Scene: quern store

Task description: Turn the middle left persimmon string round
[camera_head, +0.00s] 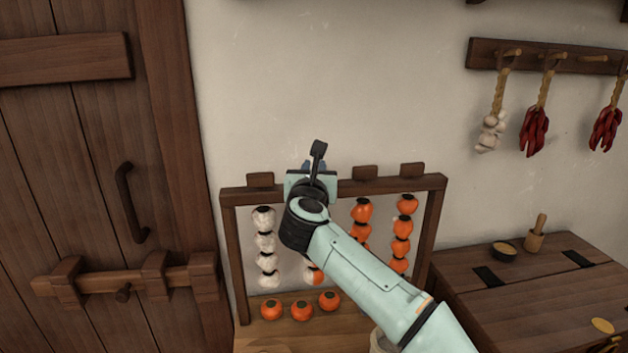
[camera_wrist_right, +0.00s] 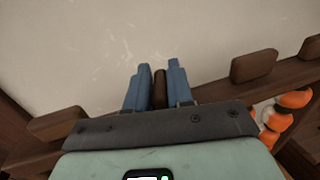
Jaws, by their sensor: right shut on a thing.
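The middle left persimmon string hangs in a wooden frame (camera_head: 433,230) against the wall. It is mostly hidden behind my right arm; a low fruit (camera_head: 313,275) shows orange with a pale patch. My right gripper (camera_head: 309,167) is at the frame's top bar. In the wrist view its blue fingers (camera_wrist_right: 159,88) are shut on a narrow brown wooden tab (camera_wrist_right: 160,90), apparently this string's. My left gripper is not in view.
The left string (camera_head: 266,243) shows white; the middle right (camera_head: 361,210) and right (camera_head: 403,228) strings show orange. Neighbouring tabs (camera_head: 260,180) (camera_head: 365,173) flank the gripper closely. Loose persimmons (camera_head: 301,310) lie below. A door (camera_head: 100,200) stands left, a wooden chest (camera_head: 530,290) right.

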